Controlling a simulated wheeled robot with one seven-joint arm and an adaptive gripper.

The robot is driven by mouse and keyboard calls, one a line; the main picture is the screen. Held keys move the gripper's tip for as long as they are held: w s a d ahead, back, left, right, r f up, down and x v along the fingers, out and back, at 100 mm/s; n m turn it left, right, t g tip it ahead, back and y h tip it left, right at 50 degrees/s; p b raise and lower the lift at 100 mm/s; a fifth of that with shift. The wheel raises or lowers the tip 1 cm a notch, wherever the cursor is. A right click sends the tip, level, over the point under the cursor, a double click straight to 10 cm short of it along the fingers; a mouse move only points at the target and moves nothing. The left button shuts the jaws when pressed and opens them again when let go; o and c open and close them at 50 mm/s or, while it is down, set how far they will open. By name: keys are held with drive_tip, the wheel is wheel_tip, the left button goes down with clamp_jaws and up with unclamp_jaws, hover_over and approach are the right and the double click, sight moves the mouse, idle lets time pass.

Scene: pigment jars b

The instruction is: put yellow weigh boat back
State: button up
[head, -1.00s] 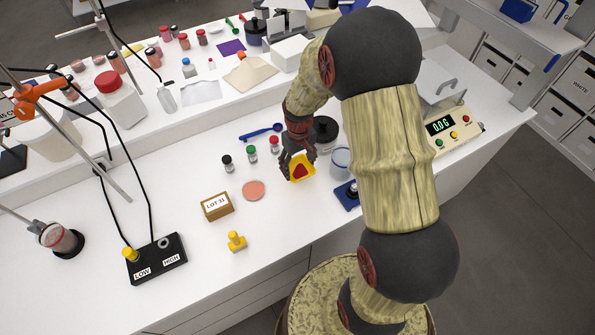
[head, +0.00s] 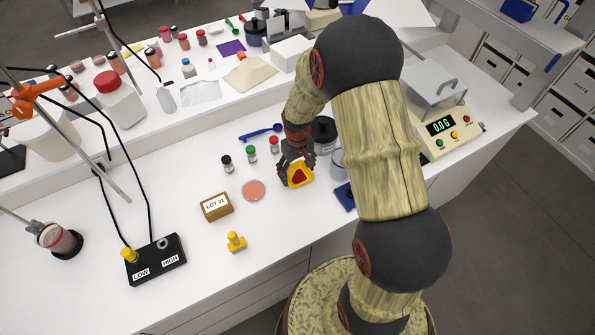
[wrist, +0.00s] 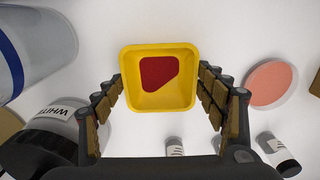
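The yellow weigh boat (head: 308,180) is a small square tray with dark red powder in it. In the wrist view the boat (wrist: 160,104) lies between the two fingers, whose tips meet its left and right sides. My gripper (head: 297,168) is shut on the boat over the front middle of the bench. In the wrist view my gripper (wrist: 161,80) shows no clear gap to the boat. The boat looks slightly above the bench, but its underside is hidden.
Small vials with black (head: 227,159), green (head: 251,150) and red caps and a pink disc (head: 253,190) stand left of the gripper. A black-lidded jar (head: 324,129), a beaker (head: 337,162) and a blue pad (head: 344,196) are close right. The balance (head: 452,131) reads 0.0.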

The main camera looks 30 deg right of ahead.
drive_tip(key=shift+o, duration=0.8)
wheel_tip(320, 180, up, 12)
drive_tip(key=p, duration=0.1)
wheel_tip(320, 180, up, 11)
drive_tip(key=t, duration=0.2)
hover_over(298, 177)
drive_tip(key=s+a, duration=0.3)
drive_tip(key=s+a+r+t, duration=0.1)
drive_tip(key=s+a+r, duration=0.2)
drive_tip(key=s+r, duration=0.3)
drive_tip(key=s+a+r+t, duration=0.2)
drive_tip(key=s+a+r, duration=0.2)
drive_tip(key=s+r, duration=0.3)
drive_tip(key=s, duration=0.4)
drive_tip(key=shift+t, duration=0.3)
drive_tip(key=shift+s+f, duration=0.1)
drive_tip(key=shift+f, duration=0.05)
